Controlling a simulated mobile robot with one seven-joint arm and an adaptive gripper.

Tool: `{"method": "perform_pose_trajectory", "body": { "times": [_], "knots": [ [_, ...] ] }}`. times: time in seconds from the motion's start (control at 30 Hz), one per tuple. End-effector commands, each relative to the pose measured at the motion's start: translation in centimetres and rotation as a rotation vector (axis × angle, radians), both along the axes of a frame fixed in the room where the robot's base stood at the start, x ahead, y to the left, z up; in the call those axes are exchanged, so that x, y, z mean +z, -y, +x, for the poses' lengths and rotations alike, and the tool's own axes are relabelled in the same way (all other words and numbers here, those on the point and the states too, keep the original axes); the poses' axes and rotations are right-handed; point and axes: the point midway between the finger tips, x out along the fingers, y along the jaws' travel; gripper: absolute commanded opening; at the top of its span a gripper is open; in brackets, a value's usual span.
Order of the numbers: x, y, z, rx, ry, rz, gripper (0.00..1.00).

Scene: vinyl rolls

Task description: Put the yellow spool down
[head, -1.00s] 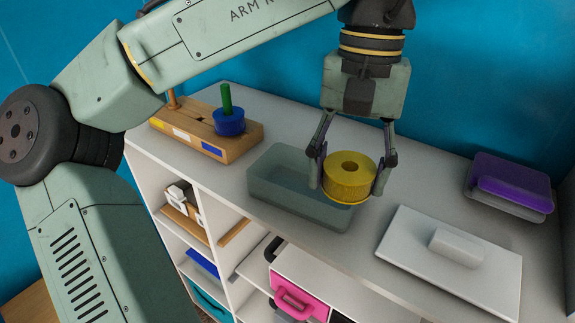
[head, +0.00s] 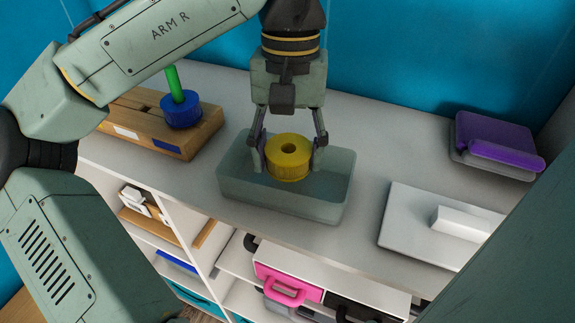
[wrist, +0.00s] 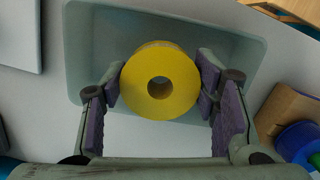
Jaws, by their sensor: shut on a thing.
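The yellow spool (head: 288,160) is a short, thick roll with a round hole in its top face. My gripper (head: 289,155) is shut on it, one finger on each side. In the head view the spool is over or inside the translucent grey-green tray (head: 340,192). The wrist view shows the spool (wrist: 181,97) between the purple finger pads, with the tray (wrist: 90,45) around and below it. I cannot tell whether its underside touches the tray floor.
A wooden stand (head: 200,133) with a blue spool (head: 181,110) on a green peg is at the left. A white slab with a block (head: 410,225) lies at the right, and a purple-topped box (head: 494,135) at the back right. Counter between tray and slab is clear.

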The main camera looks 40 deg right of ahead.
Motion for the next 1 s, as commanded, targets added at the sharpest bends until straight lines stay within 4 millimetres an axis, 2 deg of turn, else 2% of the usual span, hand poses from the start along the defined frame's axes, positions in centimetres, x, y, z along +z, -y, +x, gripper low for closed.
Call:
{"method": "perform_pose_trajectory", "body": {
  "times": [0.1, 0.23, 0.67, 0.7, 1.0],
  "knots": [
    [-1.9, 0.0, -0.1, -0.002, -0.004, 0.000, 0.23],
    [-3.4, 0.0, 0.0, -0.001, -0.002, -0.001, 0.23],
    [-4.0, 0.0, 0.0, 0.000, 0.000, 0.000, 0.23],
    [-3.9, 0.0, 0.0, 0.000, 0.000, 0.000, 0.57],
    [-3.9, 0.0, 0.0, 0.000, 0.000, 0.000, 0.75]
  ]
}}
